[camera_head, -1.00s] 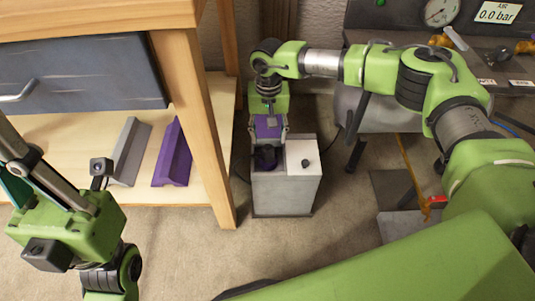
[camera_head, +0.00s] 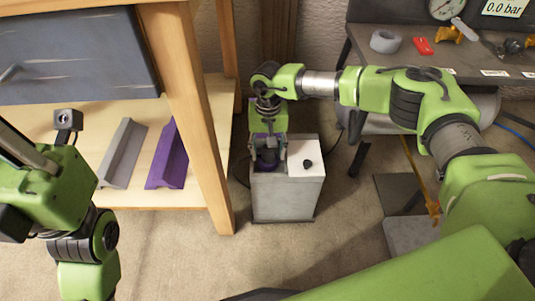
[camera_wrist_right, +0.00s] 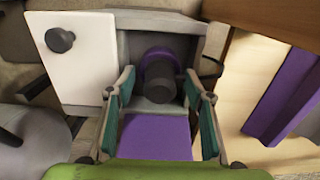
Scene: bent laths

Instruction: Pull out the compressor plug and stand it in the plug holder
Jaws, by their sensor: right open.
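A dark cylinder with a purple ring, perhaps the plug (camera_wrist_right: 160,78), stands in the open compartment of a grey box (camera_head: 283,200). It also shows, partly hidden, in the head view (camera_head: 266,160). My right gripper (camera_wrist_right: 158,84) is open above that compartment, with its teal-padded fingers on either side of the cylinder in the wrist view. Whether they touch it I cannot tell. A purple panel (camera_wrist_right: 155,137) shows between the finger bases. I cannot identify the plug holder for certain.
The box has a white lid (camera_head: 305,158) with a black knob. A wooden bench leg (camera_head: 205,130) stands close to its left. A grey block (camera_head: 123,153) and a purple block (camera_head: 167,157) lie on the bench shelf. A bench with a gauge (camera_head: 442,8) is at right.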

